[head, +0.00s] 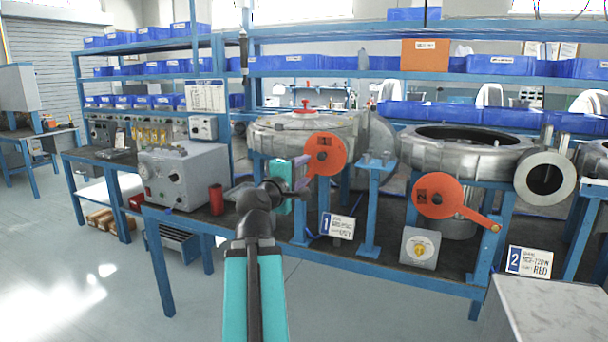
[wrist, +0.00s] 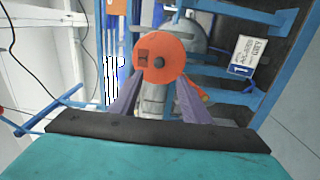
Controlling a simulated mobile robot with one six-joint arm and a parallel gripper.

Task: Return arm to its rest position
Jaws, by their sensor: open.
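My gripper (head: 303,174) is in front of station 1 in the head view, at the end of my dark and teal arm. Its two purple fingers stand apart in the wrist view (wrist: 159,77), with nothing held between them. The orange-red lever disc (head: 325,153) of station 1 is just beyond the fingertips; it also shows in the wrist view (wrist: 160,58), centred ahead of the gap. I cannot tell whether a finger touches it. The lever's arm is partly hidden behind the right finger.
The blue bench holds a closed blower housing (head: 290,130), an open one (head: 465,145) with a second orange-red lever (head: 440,195), and a grey control box (head: 180,175). A red can (head: 216,200) stands near my arm.

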